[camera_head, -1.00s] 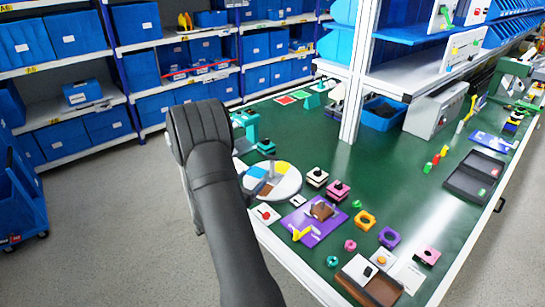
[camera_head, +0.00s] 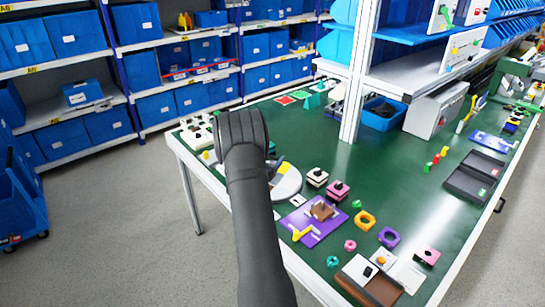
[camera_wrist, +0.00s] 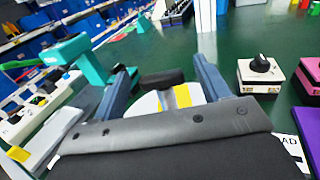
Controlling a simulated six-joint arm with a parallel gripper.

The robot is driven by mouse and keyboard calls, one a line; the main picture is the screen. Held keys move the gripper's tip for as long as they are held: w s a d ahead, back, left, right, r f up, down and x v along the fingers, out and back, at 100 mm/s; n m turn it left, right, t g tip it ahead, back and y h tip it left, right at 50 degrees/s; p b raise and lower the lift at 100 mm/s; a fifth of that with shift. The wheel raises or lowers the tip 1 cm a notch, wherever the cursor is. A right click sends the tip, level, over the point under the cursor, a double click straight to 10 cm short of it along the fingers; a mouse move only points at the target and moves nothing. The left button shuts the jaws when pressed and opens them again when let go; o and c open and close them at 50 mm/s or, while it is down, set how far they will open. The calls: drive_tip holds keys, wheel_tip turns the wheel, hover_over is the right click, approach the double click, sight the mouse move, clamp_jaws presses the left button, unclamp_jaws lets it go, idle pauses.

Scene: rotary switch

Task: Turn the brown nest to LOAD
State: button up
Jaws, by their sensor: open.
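The round white turntable (camera_head: 288,186) with coloured sectors sits near the left edge of the green bench, mostly hidden behind my arm. In the wrist view, part of the turntable (camera_wrist: 146,105) with a yellow sector (camera_wrist: 182,96) shows below my gripper (camera_wrist: 164,70). My gripper is open, its two fingers on either side of a dark knob (camera_wrist: 162,78); I cannot tell whether they touch it. A white label with the letters "AD" (camera_wrist: 291,146) lies at the right, partly cut off. The brown nest is hidden in both current views.
A teal device (camera_wrist: 82,55) stands left of the fingers. A cream block with a black knob (camera_wrist: 262,72) and a pink block (camera_wrist: 308,75) stand at the right. A purple plate (camera_head: 312,222) with a brown piece lies nearer the bench front.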

drive_tip(key=shift+x, duration=0.85)
drive_tip(key=c, duration=1.4)
drive_tip(key=shift+n+t+y, duration=0.4)
drive_tip(key=shift+n+y, duration=0.3)
drive_tip(key=shift+y, duration=0.4)
drive_tip(key=shift+r+n+t+y, duration=0.1)
drive_tip(key=shift+n+t+y, duration=0.2)
drive_tip(key=shift+n+y, duration=0.7)
drive_tip(key=o, duration=1.4)
